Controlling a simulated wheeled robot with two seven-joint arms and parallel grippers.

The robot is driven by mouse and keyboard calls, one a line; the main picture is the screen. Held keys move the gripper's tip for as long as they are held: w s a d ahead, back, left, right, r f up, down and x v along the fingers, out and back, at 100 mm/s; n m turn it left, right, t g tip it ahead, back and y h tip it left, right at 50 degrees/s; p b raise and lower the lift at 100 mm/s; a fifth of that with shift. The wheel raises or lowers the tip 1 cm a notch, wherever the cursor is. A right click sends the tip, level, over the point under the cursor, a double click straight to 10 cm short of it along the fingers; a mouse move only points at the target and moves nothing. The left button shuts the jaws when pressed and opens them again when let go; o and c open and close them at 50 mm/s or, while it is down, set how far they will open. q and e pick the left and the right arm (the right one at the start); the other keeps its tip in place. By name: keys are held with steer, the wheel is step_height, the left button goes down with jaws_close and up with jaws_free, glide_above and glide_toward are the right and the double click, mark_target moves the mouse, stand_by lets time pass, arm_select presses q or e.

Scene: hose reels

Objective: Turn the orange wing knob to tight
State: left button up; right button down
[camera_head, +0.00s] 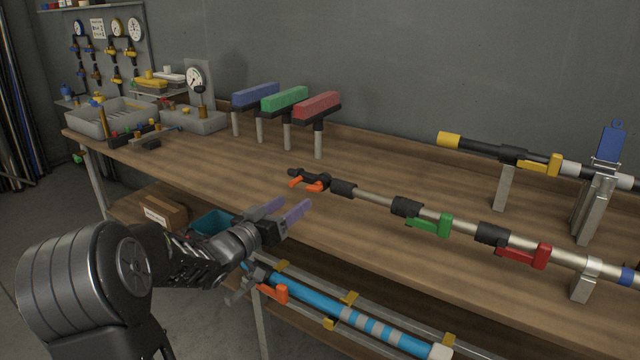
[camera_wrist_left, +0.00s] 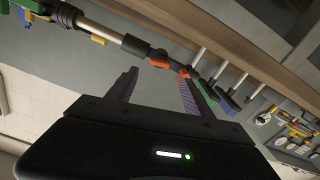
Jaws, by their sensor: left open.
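The orange wing knob (camera_head: 315,186) is at the left end of a long metal pole (camera_head: 375,195) held above the workbench. In the left wrist view the orange knob (camera_wrist_left: 160,62) shows just beyond and between the fingertips. My left gripper (camera_head: 291,208) is open, with its two purple-grey fingers pointing toward the knob. It sits a little in front of and below the knob and appears apart from it. In the left wrist view the open fingers (camera_wrist_left: 158,75) have nothing between them. My right gripper is not in view.
The same pole carries a green lever (camera_head: 430,225) and a red lever (camera_head: 523,256). Blue, green and red blocks (camera_head: 284,99) stand on posts behind. A blue pole (camera_head: 350,316) with an orange lever (camera_head: 272,292) lies below the bench edge. The bench's middle left is clear.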

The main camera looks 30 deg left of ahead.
mark_target(311, 188)
arm_select(q)
steer(key=shift+s+r, duration=0.1)
steer(key=shift+r, duration=0.05)
steer(key=shift+w+a, duration=0.1)
steer(key=shift+w, duration=3.85)
jaws_close()
